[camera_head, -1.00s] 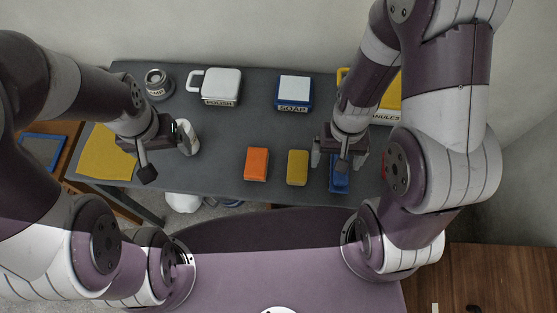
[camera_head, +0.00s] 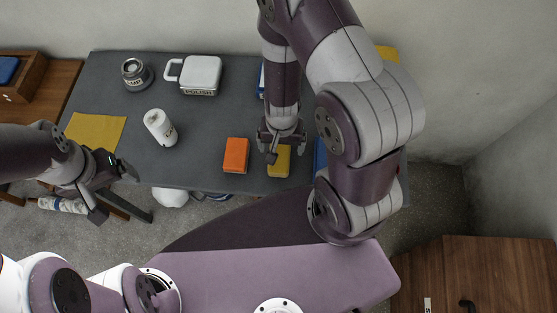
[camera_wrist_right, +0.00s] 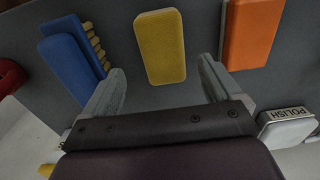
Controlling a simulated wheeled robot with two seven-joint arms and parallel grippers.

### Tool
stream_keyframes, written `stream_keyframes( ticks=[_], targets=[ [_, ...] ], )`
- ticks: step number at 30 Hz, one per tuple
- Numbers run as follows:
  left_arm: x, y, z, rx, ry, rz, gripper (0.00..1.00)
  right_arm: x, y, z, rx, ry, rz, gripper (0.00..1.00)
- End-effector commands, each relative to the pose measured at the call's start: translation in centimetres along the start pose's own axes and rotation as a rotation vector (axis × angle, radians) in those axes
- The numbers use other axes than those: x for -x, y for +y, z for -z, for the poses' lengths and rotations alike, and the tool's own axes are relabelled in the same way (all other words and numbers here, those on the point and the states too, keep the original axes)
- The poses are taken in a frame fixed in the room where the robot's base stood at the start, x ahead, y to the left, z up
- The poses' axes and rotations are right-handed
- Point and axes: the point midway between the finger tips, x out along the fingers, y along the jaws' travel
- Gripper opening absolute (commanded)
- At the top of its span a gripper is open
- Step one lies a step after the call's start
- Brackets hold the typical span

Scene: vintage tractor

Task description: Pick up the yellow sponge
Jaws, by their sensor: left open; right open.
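The yellow sponge (camera_head: 279,162) lies on the grey table, just right of the orange sponge (camera_head: 236,155). My right gripper (camera_head: 282,148) is above it in the head view and partly covers it. In the right wrist view the yellow sponge (camera_wrist_right: 161,46) lies beyond and between the open fingers (camera_wrist_right: 163,88), with nothing in the grip. The orange sponge (camera_wrist_right: 250,33) is to its right there, and a blue brush (camera_wrist_right: 72,58) to its left. My left gripper (camera_head: 112,190) is open and empty, off the table's front left edge.
A blue item (camera_head: 320,156) is partly hidden by my right arm. A wooden cabinet (camera_head: 490,285) stands at lower right.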

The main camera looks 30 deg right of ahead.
Motion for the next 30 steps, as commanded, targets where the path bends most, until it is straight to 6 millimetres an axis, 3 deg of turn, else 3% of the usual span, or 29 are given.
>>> stream_keyframes(
  ticks=[9,18,24,30],
  targets=[
    [-2.4,0.0,-0.3,0.000,0.001,0.000,0.89,-5.2,-0.5,-0.3,0.001,0.000,0.000,0.92],
    [-2.4,0.0,-0.3,0.000,0.001,0.000,0.89,-5.8,-0.5,-0.2,0.001,0.000,0.000,0.92],
    [-2.4,0.0,-0.3,0.000,0.001,0.000,0.89,-5.8,-0.5,-0.2,0.001,0.000,0.000,0.36],
    [-2.4,0.0,-0.3,0.000,0.001,0.000,0.89,-5.8,-0.5,-0.2,0.001,0.000,0.000,0.36]
  ],
)
